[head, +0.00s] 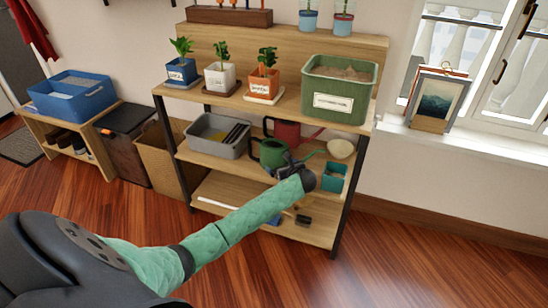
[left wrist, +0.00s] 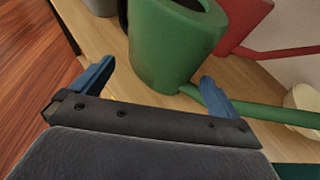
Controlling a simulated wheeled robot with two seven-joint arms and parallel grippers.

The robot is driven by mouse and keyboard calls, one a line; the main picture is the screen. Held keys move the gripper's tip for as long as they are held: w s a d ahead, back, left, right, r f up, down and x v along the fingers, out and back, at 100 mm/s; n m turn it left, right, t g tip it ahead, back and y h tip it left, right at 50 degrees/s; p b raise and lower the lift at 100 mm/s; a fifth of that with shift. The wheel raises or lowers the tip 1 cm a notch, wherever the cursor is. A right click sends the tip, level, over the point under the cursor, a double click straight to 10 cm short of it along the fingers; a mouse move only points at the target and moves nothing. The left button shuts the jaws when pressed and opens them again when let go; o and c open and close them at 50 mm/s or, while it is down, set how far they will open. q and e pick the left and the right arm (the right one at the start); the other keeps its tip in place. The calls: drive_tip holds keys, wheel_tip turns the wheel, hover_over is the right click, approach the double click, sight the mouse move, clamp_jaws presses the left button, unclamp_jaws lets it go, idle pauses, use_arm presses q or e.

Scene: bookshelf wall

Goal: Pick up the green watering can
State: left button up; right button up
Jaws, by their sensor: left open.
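The green watering can (head: 271,152) stands on the middle shelf, in front of a red watering can (head: 287,131). My left gripper (head: 285,164) reaches in from the front and covers part of the green can in the head view. In the left wrist view the green watering can (left wrist: 172,45) fills the top middle, with its spout running to the right. My left gripper (left wrist: 150,85) is open, its blue fingers on the near side of the can, one to each side of its base. My right gripper is not in view.
A grey bin (head: 217,137) stands left of the cans on the same shelf. A cream bowl (head: 341,148) and a teal pot (head: 334,177) stand to the right. The upper shelf (head: 222,101) with potted plants is above the cans.

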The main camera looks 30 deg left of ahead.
sight(279, 163)
use_arm(q)
drive_tip(key=shift+b+x, duration=0.35)
drive_tip(key=shift+x, duration=2.65)
drive_tip(key=shift+r, duration=0.15)
drive_tip(key=c, duration=0.9)
